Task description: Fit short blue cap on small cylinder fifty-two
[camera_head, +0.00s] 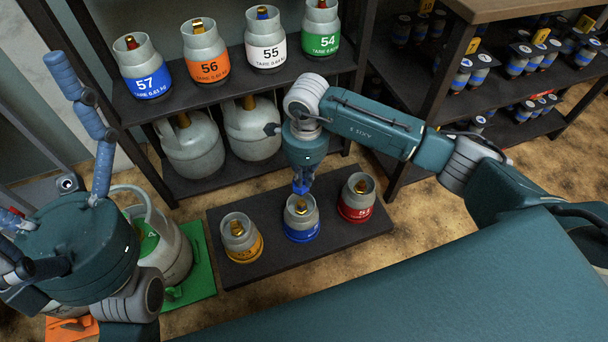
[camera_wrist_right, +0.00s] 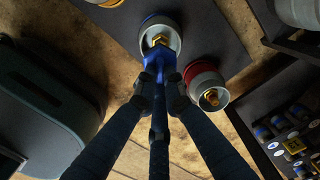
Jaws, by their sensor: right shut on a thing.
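The small cylinder with the blue base band (camera_head: 302,221) stands upright in the middle of a dark low platform. Its number is not readable. My right gripper (camera_head: 303,178) points down over it, shut on the short blue cap (camera_head: 300,187). The cap is at the cylinder's top, near its brass valve; I cannot tell whether they touch. In the right wrist view the fingers (camera_wrist_right: 160,92) close around the blue cap (camera_wrist_right: 158,68), with the brass valve (camera_wrist_right: 159,40) just beyond. My left gripper (camera_head: 62,190) is at the left, its blue fingers spread, empty.
On the dark platform (camera_head: 352,242), a yellow-banded cylinder (camera_head: 241,240) stands left and a red-banded one (camera_head: 357,200) right, both close by. A shelf (camera_head: 215,92) with several cylinders is behind.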

